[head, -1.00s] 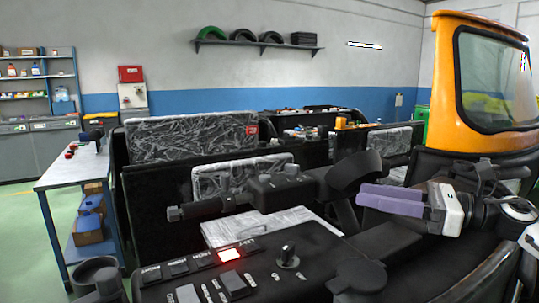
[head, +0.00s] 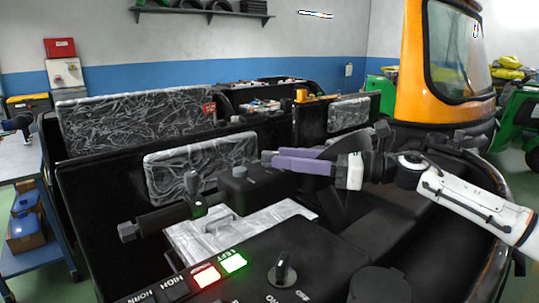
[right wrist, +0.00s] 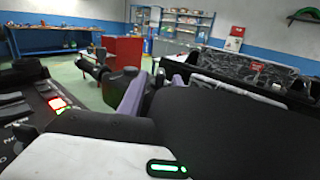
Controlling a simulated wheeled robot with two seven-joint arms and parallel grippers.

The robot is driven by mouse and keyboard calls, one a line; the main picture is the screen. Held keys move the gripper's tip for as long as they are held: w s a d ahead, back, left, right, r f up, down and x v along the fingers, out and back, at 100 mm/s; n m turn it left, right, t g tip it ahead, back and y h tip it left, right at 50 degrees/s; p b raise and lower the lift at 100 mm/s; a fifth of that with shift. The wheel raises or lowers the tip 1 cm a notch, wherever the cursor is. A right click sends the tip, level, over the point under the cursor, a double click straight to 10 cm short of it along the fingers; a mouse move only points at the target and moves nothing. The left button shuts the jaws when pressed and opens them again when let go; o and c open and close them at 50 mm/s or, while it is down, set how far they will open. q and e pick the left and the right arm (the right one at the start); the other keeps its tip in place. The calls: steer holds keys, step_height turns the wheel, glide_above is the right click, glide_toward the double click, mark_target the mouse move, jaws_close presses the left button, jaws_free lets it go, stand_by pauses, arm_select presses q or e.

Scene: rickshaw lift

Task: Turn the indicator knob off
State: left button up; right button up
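A black rotary knob (head: 282,272) stands on the black dash panel (head: 330,262) at the bottom of the head view, with partly legible white lettering around it. Left of it, a green lamp marked LEFT (head: 233,262) and a red lamp (head: 206,277) are lit. The red lamp also shows in the right wrist view (right wrist: 58,103). My right gripper (head: 268,161) has purple fingers, open and empty. In the head view it appears above and beyond the knob, apart from it. The wrist view shows a gap between the fingers (right wrist: 155,88). My left gripper is out of view.
A black handlebar grip (head: 165,217) with a lever and a dark housing (head: 245,188) stands beyond the panel. A round black cap (head: 380,285) is right of the knob. A wrapped seat back (head: 195,168) is behind. A blue-framed workbench (head: 30,255) is at left.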

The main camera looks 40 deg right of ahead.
mark_target(270, 156)
steer(key=shift+r+p+x, duration=0.1)
steer(key=shift+p+x, duration=0.25)
steer(key=shift+x, duration=0.35)
steer(key=shift+r+p+x, duration=0.15)
steer(key=shift+p+x, duration=0.2)
steer(key=shift+x, duration=0.35)
steer(key=shift+w+a+f+p, duration=0.2)
steer(key=shift+w+a+p, duration=0.15)
steer(key=shift+w+a, duration=0.25)
steer(key=shift+w+d, duration=0.1)
jaws_close()
